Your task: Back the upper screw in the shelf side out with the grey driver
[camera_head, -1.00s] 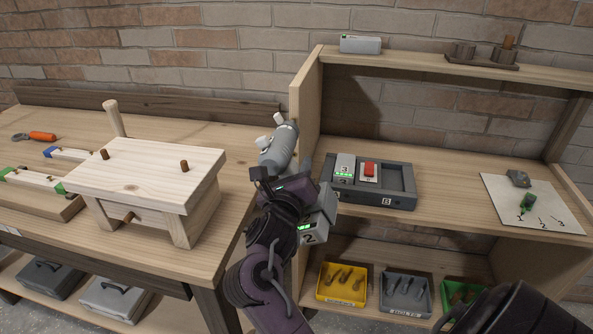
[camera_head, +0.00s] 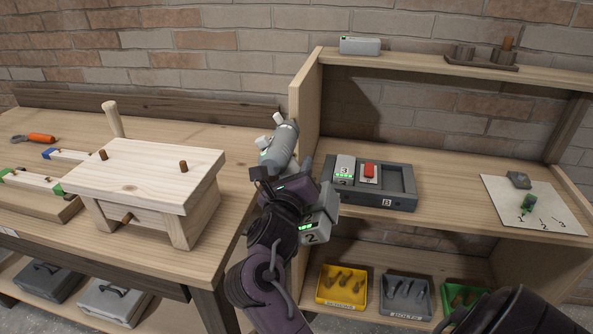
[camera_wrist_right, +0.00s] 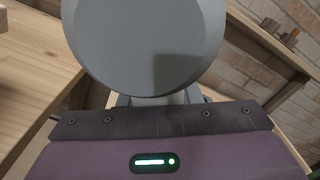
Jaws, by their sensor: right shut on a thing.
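The grey driver (camera_head: 279,146) is in my right gripper (camera_head: 270,178), which is shut on it. The driver lies against the outer left face of the shelf side (camera_head: 303,95). Its battery block, marked 2 with green lights (camera_head: 318,220), hangs to the lower right. Two short pale ends (camera_head: 279,117) stick out beside the driver; I cannot tell if they are screws or driver parts. The bit and its contact with the upper screw are hidden. In the right wrist view the driver's round grey back (camera_wrist_right: 145,45) fills the top centre. My left gripper is not in view.
A wooden stool-like piece (camera_head: 145,180) stands on the workbench (camera_head: 215,250) to the left. A charger tray (camera_head: 395,195) with two blocks and a paper sheet (camera_head: 550,215) lie on the middle shelf. Yellow, grey and green bins sit below. A small grey box (camera_head: 360,45) is on top.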

